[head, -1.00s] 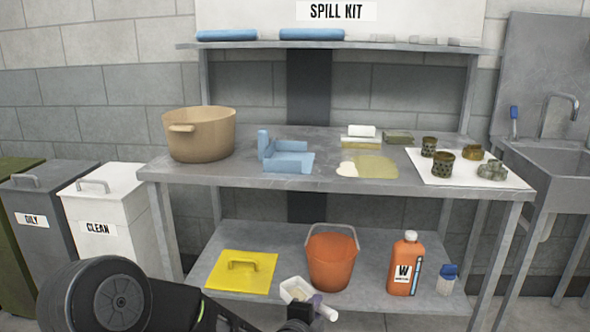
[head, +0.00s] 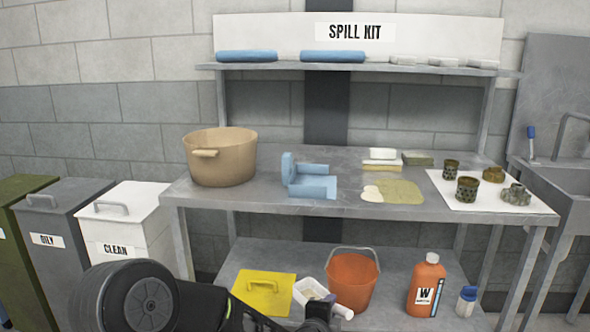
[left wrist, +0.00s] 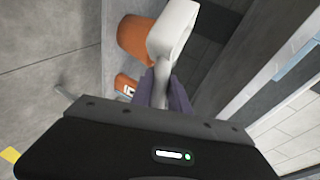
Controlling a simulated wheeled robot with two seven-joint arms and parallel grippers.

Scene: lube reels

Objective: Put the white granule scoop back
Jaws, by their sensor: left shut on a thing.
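The white granule scoop (head: 311,291) is held in my left gripper (head: 324,312), in front of the lower shelf in the head view, left of the orange bucket (head: 351,284). The gripper's dark fingers are shut on it, and part of the handle pokes out to the right. In the left wrist view the white scoop (left wrist: 173,35) extends up from between the purple-grey fingers (left wrist: 165,90) of the gripper. The orange bucket shows behind it there. My right gripper is in neither view.
The lower shelf holds a yellow lidded item (head: 263,291), an orange bottle (head: 426,287) and a small blue-capped bottle (head: 466,301). The bench (head: 240,197) above holds a tan pot (head: 221,158), a blue dustpan-like piece (head: 312,185) and a spill (head: 400,191). Bins stand left.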

